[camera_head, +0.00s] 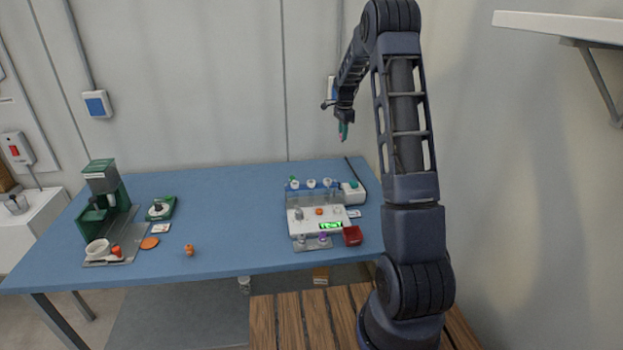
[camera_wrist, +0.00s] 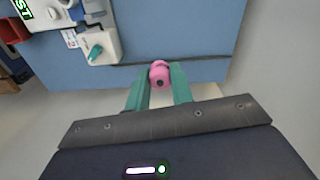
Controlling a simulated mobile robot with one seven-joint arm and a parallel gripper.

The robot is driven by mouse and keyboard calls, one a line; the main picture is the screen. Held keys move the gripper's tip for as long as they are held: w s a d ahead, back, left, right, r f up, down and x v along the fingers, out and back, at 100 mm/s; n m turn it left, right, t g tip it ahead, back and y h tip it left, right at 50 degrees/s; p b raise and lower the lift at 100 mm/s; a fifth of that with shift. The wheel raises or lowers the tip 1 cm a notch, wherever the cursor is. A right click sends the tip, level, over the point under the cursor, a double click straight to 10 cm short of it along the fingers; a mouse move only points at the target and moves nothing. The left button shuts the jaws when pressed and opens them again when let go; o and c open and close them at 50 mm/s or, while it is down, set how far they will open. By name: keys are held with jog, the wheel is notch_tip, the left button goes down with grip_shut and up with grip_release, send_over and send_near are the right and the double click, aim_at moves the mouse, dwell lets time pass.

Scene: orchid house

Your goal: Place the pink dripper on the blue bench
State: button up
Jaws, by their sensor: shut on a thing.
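The pink dripper (camera_wrist: 159,74) is held between the green fingertips of my gripper (camera_wrist: 160,84) in the wrist view. My gripper (camera_head: 344,130) shows in the head view raised above the back right of the blue bench (camera_head: 235,215). The dripper is too small to make out clearly in the head view. In the wrist view the blue bench (camera_wrist: 175,30) lies below, with its edge close to the dripper in the picture. The dripper is apart from the bench in the head view.
A white device with a green display (camera_head: 331,225) and a red box (camera_head: 352,235) stand at the bench's right. A green machine (camera_head: 104,185) stands at the left. An orange disc (camera_head: 149,243) and a small orange item (camera_head: 189,249) lie nearby. The bench's middle is clear.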

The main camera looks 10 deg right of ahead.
notch_tip(320, 180, down, 19)
jog(key=shift+f, duration=0.1)
dwell(0.5)
jog(key=o, duration=1)
jog(key=shift+f, duration=0.1)
jog(key=shift+c, duration=0.2)
